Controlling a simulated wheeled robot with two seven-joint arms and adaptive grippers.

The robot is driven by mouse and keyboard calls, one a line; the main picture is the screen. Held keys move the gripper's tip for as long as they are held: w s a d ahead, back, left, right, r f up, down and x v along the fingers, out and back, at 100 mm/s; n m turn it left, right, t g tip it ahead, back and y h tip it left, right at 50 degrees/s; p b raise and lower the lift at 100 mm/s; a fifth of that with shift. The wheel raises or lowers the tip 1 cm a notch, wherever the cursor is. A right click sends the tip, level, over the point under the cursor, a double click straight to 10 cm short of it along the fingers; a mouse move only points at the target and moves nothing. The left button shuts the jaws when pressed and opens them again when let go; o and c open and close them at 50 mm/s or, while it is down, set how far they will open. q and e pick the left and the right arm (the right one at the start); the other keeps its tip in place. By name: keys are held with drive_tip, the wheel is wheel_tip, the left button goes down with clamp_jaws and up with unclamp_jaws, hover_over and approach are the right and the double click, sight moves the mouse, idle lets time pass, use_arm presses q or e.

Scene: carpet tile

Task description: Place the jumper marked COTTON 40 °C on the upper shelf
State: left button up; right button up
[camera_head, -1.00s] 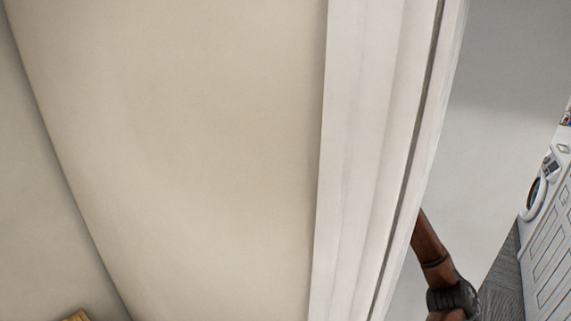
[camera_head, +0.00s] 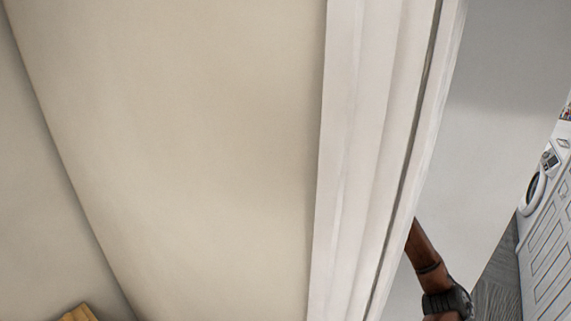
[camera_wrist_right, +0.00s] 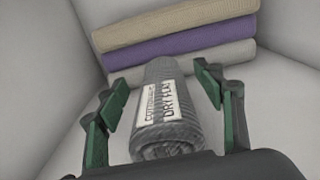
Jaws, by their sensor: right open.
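A grey ribbed rolled jumper (camera_wrist_right: 158,135) lies in the right wrist view with a white label on it. The label's first line starts with COTTON, the rest of that line is too small to read, and the second line looks like DRY FLAT. My right gripper (camera_wrist_right: 162,80) is open, with one green finger on each side of the roll; I cannot tell whether they touch it. Neither my right gripper nor the jumper shows in the head view. My left gripper is not in view.
Folded beige (camera_wrist_right: 175,24), purple (camera_wrist_right: 180,43) and grey (camera_wrist_right: 185,62) textiles are stacked behind the roll, between pale walls. In the head view, a pale door frame (camera_head: 365,160) stands beside a wall. A white washing machine (camera_head: 532,192) is at the far right.

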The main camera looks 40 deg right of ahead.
drive_tip(key=shift+r, duration=0.2)
drive_tip(key=b+v, duration=0.5)
drive_tip(key=v, duration=0.7)
drive_tip(key=shift+b, duration=0.3)
